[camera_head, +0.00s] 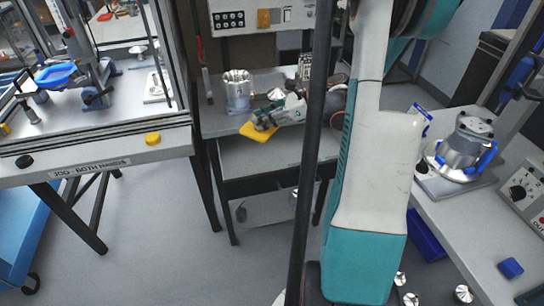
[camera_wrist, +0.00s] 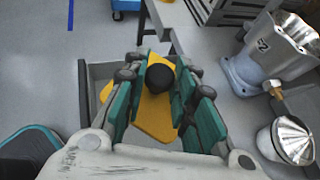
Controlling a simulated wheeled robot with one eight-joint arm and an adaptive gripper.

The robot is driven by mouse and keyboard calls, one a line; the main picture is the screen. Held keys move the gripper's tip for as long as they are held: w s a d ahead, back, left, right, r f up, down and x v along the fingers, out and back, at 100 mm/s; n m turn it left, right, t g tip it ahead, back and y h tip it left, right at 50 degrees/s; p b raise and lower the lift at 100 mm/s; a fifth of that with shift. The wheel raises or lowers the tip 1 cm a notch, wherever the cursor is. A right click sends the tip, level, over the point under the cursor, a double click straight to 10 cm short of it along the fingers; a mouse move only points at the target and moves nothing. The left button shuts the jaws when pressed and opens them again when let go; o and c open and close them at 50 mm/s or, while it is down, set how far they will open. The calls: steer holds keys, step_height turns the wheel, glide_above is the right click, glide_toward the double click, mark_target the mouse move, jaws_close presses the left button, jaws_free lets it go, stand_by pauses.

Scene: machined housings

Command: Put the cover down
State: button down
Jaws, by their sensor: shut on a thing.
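My gripper (camera_head: 278,114) is at the end of my arm, over the front edge of the middle workbench. It is shut on the cover, a yellow plate (camera_head: 258,131) with a black round knob. In the wrist view my gripper (camera_wrist: 163,95) has its green fingers on both sides of the knob, and the yellow cover (camera_wrist: 154,122) shows beneath it. The fingers hide part of the cover. The cover appears held in the air at the bench's front edge, with no clear contact beneath it.
A silver machined housing (camera_head: 238,92) stands on the middle bench (camera_head: 218,122), left of my gripper; it also shows in the wrist view (camera_wrist: 262,58). A cone-topped part (camera_wrist: 293,141) is near it. Another housing (camera_head: 460,150) stands on the right bench. A black post passes before the bench.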

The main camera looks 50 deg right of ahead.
step_height(320, 180, down, 18)
steer(key=b, duration=0.6)
steer(key=c, duration=1.3)
jaws_free()
steer(key=p+v, duration=0.4)
steer(key=v, duration=0.8)
